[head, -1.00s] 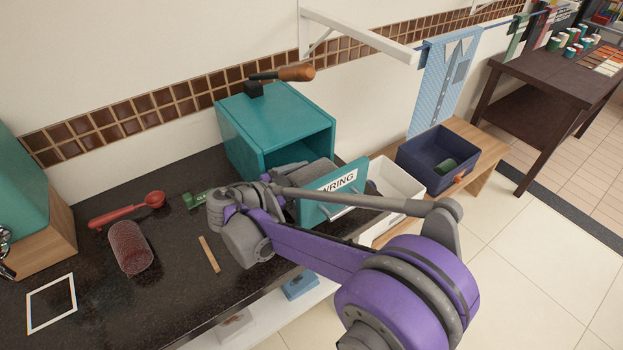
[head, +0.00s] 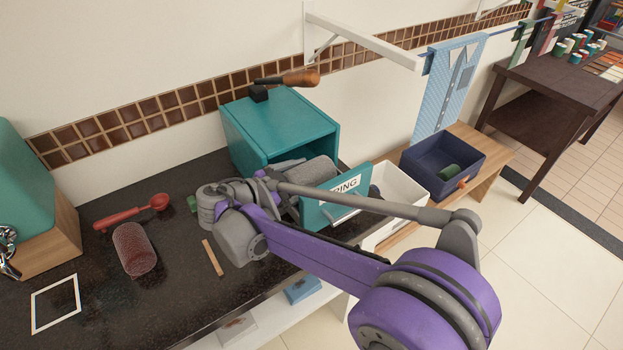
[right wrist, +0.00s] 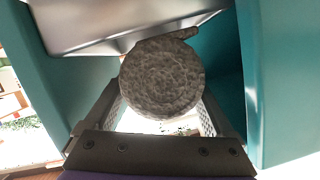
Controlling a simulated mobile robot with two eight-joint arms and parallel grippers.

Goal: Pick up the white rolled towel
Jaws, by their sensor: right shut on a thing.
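The rolled towel (right wrist: 162,78) shows end-on in the right wrist view, round, rough and grey in the shade, with a small flap at its top. My right gripper (right wrist: 162,100) has a finger on each side of it and is shut on it. In the head view a greyish roll (head: 320,172) shows between the teal box (head: 285,122) and its pulled-out teal drawer front (head: 325,208), which has a partly covered label. My right wrist is just left of the drawer, and the fingertips are hidden there. My left gripper is not in view.
The dark counter (head: 105,290) holds a red ladle (head: 130,212), a dark red cylinder (head: 134,250), a wooden stick (head: 212,258) and a white frame (head: 56,303). A white bin (head: 398,185) and a navy bin (head: 440,165) stand right of the drawer.

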